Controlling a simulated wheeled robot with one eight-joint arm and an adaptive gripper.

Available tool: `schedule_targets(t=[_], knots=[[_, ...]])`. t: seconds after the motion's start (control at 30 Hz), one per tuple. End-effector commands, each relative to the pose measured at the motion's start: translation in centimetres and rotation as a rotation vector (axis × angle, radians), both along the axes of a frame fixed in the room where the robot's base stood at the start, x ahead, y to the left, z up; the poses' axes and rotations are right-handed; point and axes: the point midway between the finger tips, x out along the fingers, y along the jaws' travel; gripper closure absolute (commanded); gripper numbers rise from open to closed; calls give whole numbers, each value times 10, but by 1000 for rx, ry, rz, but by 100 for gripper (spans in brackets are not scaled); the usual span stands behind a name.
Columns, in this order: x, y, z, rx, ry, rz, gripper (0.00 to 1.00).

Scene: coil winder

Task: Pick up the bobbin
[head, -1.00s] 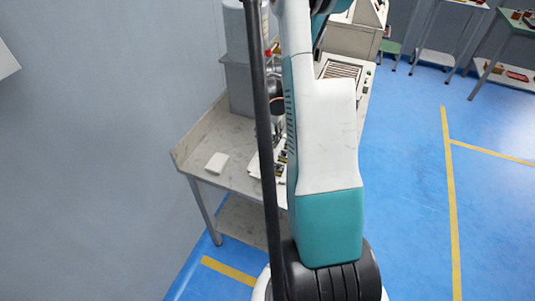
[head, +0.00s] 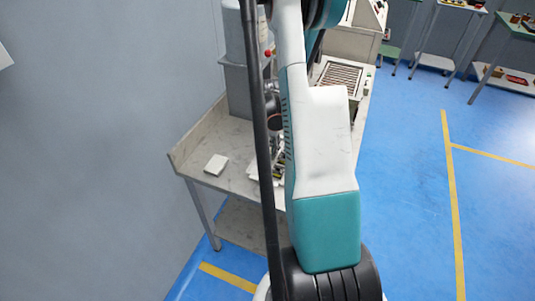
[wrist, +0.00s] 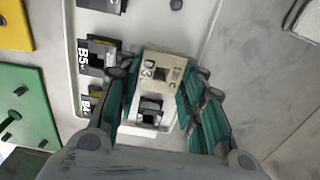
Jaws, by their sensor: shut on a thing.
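In the wrist view a cream bobbin (wrist: 166,64) marked "D3" sits between the teal fingers of my gripper (wrist: 161,78). The fingers are shut on its two sides. A dark part with a pale surround shows just below its marked face. Behind it is a white tray (wrist: 205,22) with dark pieces in it, one of them marked "B5" (wrist: 97,56). I cannot tell whether the bobbin is clear of the tray. In the head view my arm hides the gripper and the bobbin.
The grey table (head: 235,137) stands by the wall, with a small white block (head: 216,164) near its left end. A grey machine (head: 238,75) stands at the back of the table. Green (wrist: 22,105) and yellow (wrist: 12,25) plates lie left of the tray. The blue floor at right is open.

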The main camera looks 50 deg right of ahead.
Motion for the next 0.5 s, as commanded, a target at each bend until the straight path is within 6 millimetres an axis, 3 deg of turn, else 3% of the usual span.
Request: schedule_targets(t=[0.27,0.5], knots=[[0,0,5,0,0,0,88],[0,0,36,0,0,0,88]])
